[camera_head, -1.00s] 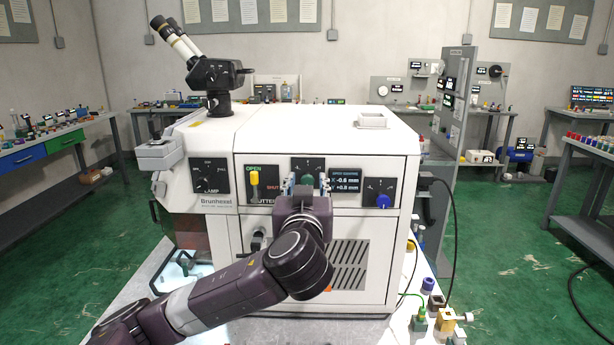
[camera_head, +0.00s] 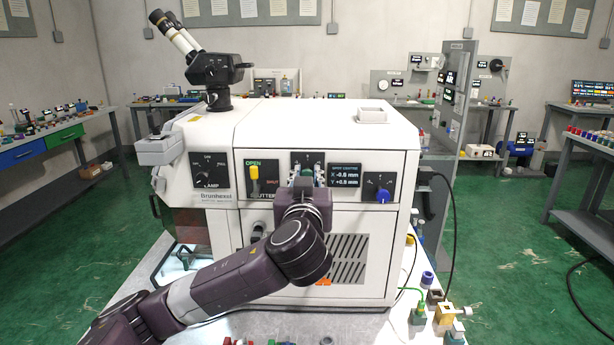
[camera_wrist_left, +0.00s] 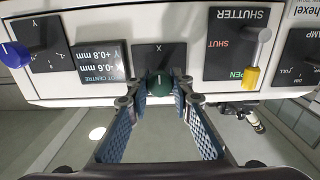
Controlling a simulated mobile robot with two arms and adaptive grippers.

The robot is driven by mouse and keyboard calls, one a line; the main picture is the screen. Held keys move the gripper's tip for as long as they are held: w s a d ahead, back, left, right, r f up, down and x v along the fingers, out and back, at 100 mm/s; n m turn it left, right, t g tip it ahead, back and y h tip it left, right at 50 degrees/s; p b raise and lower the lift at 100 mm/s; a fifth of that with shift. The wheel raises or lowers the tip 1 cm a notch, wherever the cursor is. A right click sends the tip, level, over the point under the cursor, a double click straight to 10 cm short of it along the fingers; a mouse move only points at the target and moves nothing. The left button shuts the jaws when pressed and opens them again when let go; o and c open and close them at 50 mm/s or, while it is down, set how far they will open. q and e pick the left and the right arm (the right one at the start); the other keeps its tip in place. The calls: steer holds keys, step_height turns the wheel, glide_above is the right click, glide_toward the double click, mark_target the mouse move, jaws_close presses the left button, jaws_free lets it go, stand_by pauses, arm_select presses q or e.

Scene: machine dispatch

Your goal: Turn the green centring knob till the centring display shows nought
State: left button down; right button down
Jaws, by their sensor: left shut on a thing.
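The green centring knob (camera_wrist_left: 159,84) sits on a black panel marked X on the front of the white machine (camera_head: 320,128). In the wrist view my left gripper (camera_wrist_left: 159,91) has one fingertip on each side of it and is shut on it. In the head view the left gripper (camera_head: 305,182) largely hides the knob. The centring display (camera_head: 345,176) is just right of the knob in the head view. It reads X -0.6 mm and Y +0.8 mm. My right gripper is not in view.
A blue knob (camera_head: 382,195) is right of the display. A yellow-tipped shutter lever (camera_head: 254,179) and a lamp dial (camera_head: 207,171) are to the left. A microscope eyepiece (camera_head: 172,32) stands on top. Small coloured parts (camera_head: 445,312) lie at the lower right.

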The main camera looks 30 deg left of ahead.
arm_select(q)
steer(key=shift+f+n+b, duration=0.25)
steer(key=shift+n+b, duration=0.05)
steer(key=shift+b, duration=0.2)
steer(key=shift+n+b, duration=0.7)
steer(key=shift+b, duration=0.45)
steer(key=n+b, duration=0.2)
steer(key=shift+n, duration=0.4)
steer(key=shift+r+n+b, duration=0.15)
steer(key=shift+n+b, duration=0.2)
steer(key=shift+n, duration=0.65)
steer(key=shift+a, duration=0.1)
steer(key=c, duration=1.7)
jaws_free()
steer(key=shift+s+r, duration=0.1)
